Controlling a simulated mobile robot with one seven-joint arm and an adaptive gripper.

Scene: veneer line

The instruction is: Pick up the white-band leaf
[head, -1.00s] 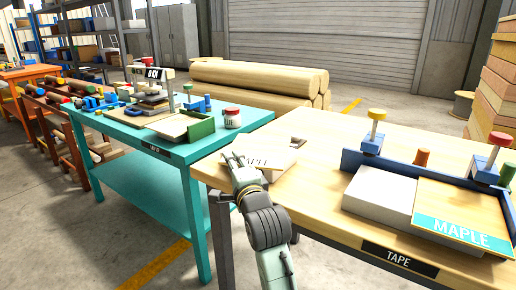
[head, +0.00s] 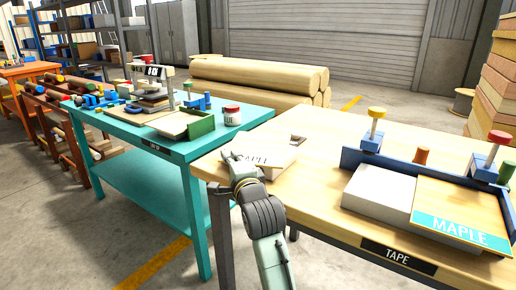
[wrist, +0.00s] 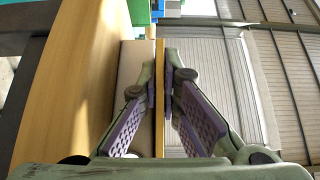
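The white-band leaf (head: 280,153) is a thin pale sheet with a white lettered band reading MAPLE. It lies flat on a low grey block at the left end of the TAPE table. My gripper (head: 230,157) is at its near left side and hides part of it. In the wrist view the leaf (wrist: 160,135) is a thin tan edge between my fingertips (wrist: 160,85), beside the grey block (wrist: 136,65). One finger is on each face of the leaf, with hardly any gap, and they look shut on it. The leaf's far side is hidden in the wrist view.
The TAPE table (head: 330,215) also bears a grey block (head: 378,195), a teal-band MAPLE leaf (head: 460,210) and a blue fence (head: 405,167) with knobbed clamps. A teal table (head: 150,185) with tools and a red-lidded jar (head: 232,116) stands left. Bare tabletop lies between the blocks.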

